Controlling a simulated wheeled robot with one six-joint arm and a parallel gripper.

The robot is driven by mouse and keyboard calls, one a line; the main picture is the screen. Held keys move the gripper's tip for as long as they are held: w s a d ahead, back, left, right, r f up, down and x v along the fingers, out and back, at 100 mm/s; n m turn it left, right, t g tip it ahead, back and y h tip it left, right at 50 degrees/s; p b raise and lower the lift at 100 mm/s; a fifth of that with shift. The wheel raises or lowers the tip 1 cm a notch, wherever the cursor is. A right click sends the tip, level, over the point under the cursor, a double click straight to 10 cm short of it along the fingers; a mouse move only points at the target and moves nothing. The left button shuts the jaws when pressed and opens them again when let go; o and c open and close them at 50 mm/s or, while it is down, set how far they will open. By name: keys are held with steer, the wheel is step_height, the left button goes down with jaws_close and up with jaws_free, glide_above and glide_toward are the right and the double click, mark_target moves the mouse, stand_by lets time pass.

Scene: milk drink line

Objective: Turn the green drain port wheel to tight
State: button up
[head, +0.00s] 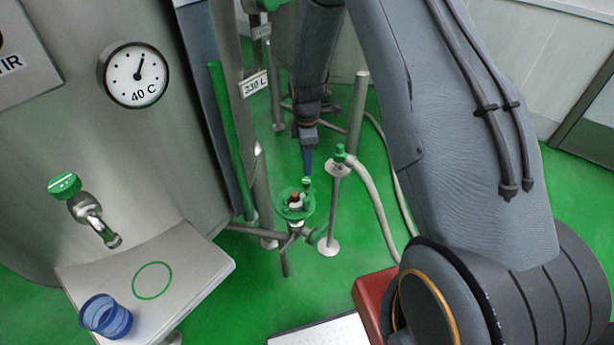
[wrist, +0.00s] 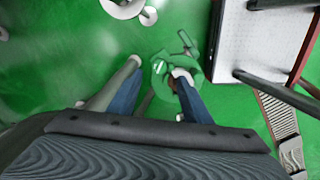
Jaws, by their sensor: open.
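The green drain port wheel (head: 283,211) sits low on a grey pipe stand between the tank and the hose post, with a brown and white piece at its middle. In the wrist view, the green wheel (wrist: 160,66) shows just beyond my fingertips, with a small white mark on it. My gripper (head: 307,176) points down above the wheel, its blue fingers close over its right side. In the wrist view, my gripper (wrist: 156,82) is open and empty; the right finger overlaps the wheel and hides part of it. I cannot tell whether it touches.
A post with a green-topped valve and pale hose (head: 378,205) stands just right of the wheel. The tank has a dial (head: 134,75) and a green-handled tap (head: 88,208) above a shelf (head: 205,262) with a blue cup (head: 106,316). Green floor is open around the stand.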

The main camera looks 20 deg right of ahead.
mark_target(307, 180)
steer(key=shift+w+f+p, duration=0.1)
steer(key=shift+f+p, duration=0.9)
steer(key=shift+f, duration=3)
steer(key=c, duration=1)
